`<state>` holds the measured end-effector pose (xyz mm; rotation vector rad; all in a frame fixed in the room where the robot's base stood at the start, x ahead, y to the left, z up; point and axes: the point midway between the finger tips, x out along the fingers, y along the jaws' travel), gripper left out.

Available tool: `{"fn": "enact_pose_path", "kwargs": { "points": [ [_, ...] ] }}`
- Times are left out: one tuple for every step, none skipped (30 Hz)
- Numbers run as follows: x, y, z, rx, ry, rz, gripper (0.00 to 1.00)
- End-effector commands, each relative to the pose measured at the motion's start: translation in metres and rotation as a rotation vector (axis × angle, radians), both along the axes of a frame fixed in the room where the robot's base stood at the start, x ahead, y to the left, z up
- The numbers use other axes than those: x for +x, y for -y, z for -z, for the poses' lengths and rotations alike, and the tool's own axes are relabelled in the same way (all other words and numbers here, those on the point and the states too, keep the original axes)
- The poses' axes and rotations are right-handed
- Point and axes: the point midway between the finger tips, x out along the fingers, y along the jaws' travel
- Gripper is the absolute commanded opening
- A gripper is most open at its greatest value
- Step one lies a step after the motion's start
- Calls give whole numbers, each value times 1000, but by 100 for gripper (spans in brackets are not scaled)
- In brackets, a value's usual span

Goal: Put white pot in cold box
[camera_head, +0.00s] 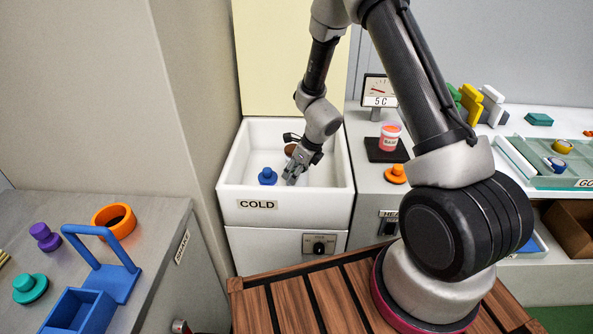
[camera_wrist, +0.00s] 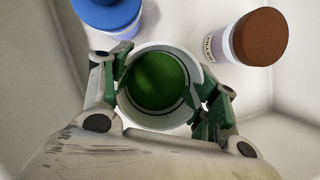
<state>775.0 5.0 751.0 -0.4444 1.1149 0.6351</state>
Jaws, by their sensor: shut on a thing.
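My gripper (camera_head: 294,174) reaches down into the white cold box (camera_head: 308,210), labelled COLD. In the wrist view my gripper (camera_wrist: 162,88) is shut on the white pot (camera_wrist: 152,119), with a finger on each side of it. The pot is round, and its inside or top is green (camera_wrist: 155,79). In the head view the pot is hard to tell apart from the white box and the fingers. I cannot tell whether it touches the box floor.
Inside the box, a blue-topped item (camera_head: 267,176) stands left of my gripper and a brown-lidded jar (camera_wrist: 259,37) stands close by. A dial marked 5 C (camera_head: 379,90) and a pink jar (camera_head: 390,136) stand to the right. A blue carrier (camera_head: 110,280) sits on the left counter.

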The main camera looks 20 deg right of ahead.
Motion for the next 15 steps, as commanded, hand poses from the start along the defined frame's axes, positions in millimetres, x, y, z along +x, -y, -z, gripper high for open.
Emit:
{"fn": "enact_pose_path", "kwargs": {
  "points": [
    [0, 0, 0, 0, 0, 0, 30],
    [0, 0, 0, 0, 0, 0, 30],
    [0, 0, 0, 0, 0, 0, 30],
    [0, 0, 1, 1, -1, 0, 30],
    [0, 0, 2, 1, -1, 1, 30],
    [0, 0, 3, 1, -1, 1, 30],
    [0, 0, 4, 1, -1, 1, 30],
    [0, 0, 5, 0, -2, 1, 30],
    [0, 0, 7, 0, -2, 1, 30],
    [0, 0, 7, 0, -2, 1, 30],
    [0, 0, 8, 0, -2, 1, 30],
    [0, 0, 9, 1, -1, 1, 30],
    [0, 0, 10, 1, -1, 1, 30],
    [0, 0, 11, 1, -1, 1, 30],
    [0, 0, 12, 0, 0, 0, 30]
  ]
}}
